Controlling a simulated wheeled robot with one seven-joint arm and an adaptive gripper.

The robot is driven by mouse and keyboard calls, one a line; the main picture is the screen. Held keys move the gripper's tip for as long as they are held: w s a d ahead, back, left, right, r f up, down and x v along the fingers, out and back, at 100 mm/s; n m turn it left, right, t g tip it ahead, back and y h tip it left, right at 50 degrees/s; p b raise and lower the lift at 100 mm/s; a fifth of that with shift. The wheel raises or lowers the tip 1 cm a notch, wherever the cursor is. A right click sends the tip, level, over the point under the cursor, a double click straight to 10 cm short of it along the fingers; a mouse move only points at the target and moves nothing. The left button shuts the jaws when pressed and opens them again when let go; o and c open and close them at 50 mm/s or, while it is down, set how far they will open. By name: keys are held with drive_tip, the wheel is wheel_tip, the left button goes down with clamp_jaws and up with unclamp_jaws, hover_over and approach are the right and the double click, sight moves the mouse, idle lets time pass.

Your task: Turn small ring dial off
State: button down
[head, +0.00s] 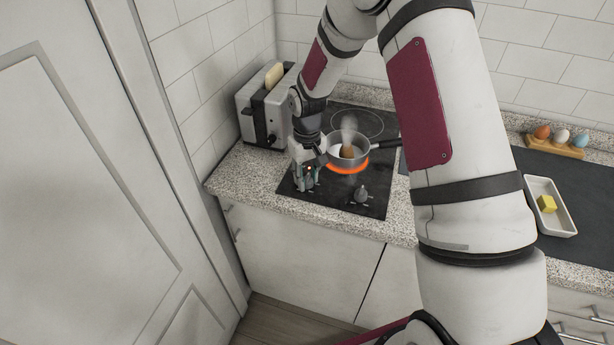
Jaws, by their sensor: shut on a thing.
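The black hob (292,196) has two dials along its front edge. My gripper (306,183) points down at the front left of the hob and is shut on the left dial, which the fingers mostly hide. The other dial (361,195) stands free to the right. The front ring (346,169) glows orange under a small steaming saucepan (345,160) with a brown thing in it. The back ring (357,123) is dark. I cannot read the dial markings.
A toaster (263,115) with bread stands close behind my gripper, by the left wall. The pan's handle (386,144) points right, towards my arm. A white dish (562,222) with a yellow block and an egg holder (557,148) are farther right.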

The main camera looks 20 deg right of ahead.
sight(307, 177)
drive_tip(key=c, duration=1.2)
unclamp_jaws()
drive_tip(key=shift+c, duration=0.2)
wheel_tip(307, 177, up, 12)
